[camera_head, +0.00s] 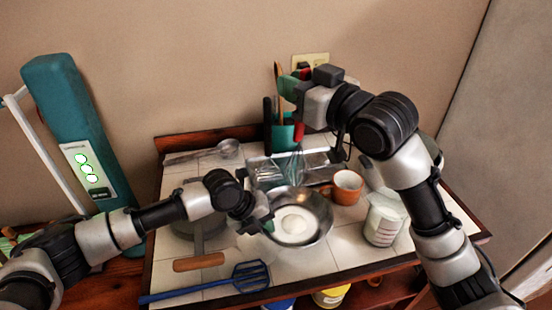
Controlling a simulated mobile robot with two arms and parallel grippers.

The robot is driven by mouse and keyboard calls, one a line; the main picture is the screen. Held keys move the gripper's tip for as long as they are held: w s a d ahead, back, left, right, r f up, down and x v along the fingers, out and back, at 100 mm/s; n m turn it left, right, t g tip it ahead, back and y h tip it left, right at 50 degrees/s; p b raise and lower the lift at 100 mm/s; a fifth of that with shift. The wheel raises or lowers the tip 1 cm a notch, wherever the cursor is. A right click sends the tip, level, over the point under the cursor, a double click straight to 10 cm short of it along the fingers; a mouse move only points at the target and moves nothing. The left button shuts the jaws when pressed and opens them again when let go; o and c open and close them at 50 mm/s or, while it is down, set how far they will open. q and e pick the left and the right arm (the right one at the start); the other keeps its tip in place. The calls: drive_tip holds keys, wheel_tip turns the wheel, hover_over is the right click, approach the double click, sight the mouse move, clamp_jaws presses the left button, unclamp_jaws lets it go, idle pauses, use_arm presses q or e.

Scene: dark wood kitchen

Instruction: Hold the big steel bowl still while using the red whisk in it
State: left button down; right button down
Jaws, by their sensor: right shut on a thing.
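The big steel bowl (322,208) stands on the tiled top with a white, powdery-looking heap (295,225) in it. My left gripper (264,222) is at the bowl's left rim; its jaws are too small and dark to tell open from shut. My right gripper (298,108) is above and behind the bowl, shut on the red whisk (299,131). The whisk hangs roughly upright, its wires pointing down near the bowl's far rim. I cannot tell whether the wires touch the bowl.
An orange mug (347,187) and a white-and-green container (384,220) stand right of the bowl. A green utensil holder (283,137) is behind. A blue slotted turner (250,277) and a wooden-handled pan (198,262) lie at the front left.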

sight(303, 154)
drive_tip(key=shift+f, duration=6.45)
